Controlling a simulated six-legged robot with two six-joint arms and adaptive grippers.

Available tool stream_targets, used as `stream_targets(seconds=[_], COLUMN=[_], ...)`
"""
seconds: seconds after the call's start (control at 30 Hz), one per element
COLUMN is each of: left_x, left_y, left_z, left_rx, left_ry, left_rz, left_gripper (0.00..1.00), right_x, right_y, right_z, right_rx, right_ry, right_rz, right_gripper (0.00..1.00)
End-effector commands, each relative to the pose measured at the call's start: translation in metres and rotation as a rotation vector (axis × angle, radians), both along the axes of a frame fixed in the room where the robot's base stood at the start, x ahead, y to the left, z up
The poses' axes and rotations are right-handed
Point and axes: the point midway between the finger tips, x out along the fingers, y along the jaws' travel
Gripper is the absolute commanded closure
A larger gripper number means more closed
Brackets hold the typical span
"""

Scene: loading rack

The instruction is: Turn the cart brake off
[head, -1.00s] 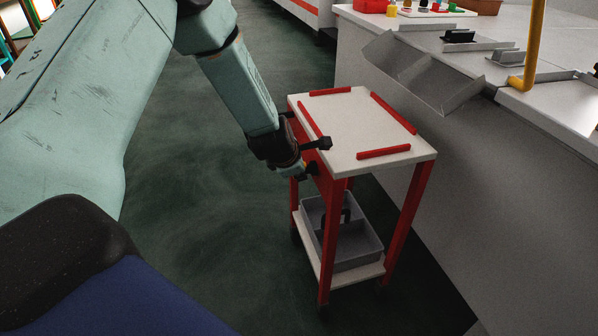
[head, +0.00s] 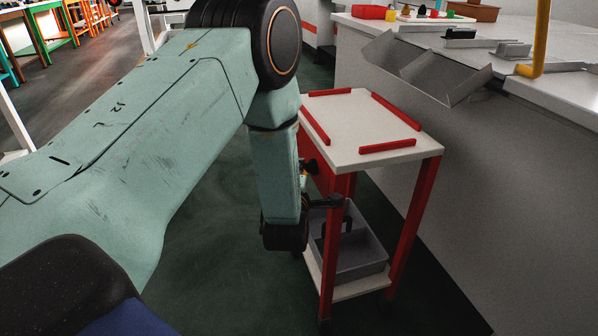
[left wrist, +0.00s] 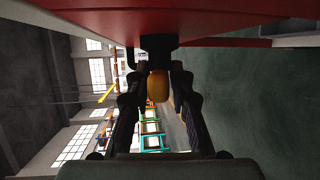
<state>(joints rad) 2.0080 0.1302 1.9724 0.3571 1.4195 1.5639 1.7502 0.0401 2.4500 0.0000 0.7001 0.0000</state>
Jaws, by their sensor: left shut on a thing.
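The cart (head: 365,128) has a white top with red rails and red legs, and stands upright in the head view. The brake handle (left wrist: 158,88) is a yellow-orange knob on a black mount under the cart's red edge in the left wrist view. My left gripper (left wrist: 157,76) has a finger on each side of this knob and is shut on it. In the head view the left wrist hangs at the cart's left side, and its fingers are mostly hidden by the arm. My right gripper is not in view.
A grey divided bin (head: 358,252) sits on the cart's lower shelf. A grey counter (head: 470,200) runs close along the cart's right side, with a grey tray (head: 420,75) at its edge. Dark green floor (head: 200,270) is open to the left of the cart.

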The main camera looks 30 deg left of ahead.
Motion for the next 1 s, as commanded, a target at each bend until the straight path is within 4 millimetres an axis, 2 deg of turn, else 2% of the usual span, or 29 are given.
stream_targets(seconds=[0.4,0.9,0.93,1.0], left_x=[-0.0001,0.0001,0.0001,0.0001], left_y=[0.0000,0.0001,0.0001,0.0001], left_z=[-0.0021,-0.0015,-0.0015,-0.0015], left_rx=[0.116,0.126,0.126,0.126], left_ry=[-0.099,-0.110,-0.110,-0.110], left_rz=[0.001,0.001,0.001,0.001], left_gripper=[1.00,1.00,0.76,0.70], right_x=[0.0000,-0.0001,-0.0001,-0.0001], right_y=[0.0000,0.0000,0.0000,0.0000], right_z=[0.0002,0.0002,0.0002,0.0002], right_rx=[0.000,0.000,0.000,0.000], right_ry=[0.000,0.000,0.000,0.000], right_rz=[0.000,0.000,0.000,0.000], right_gripper=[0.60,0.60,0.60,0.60])
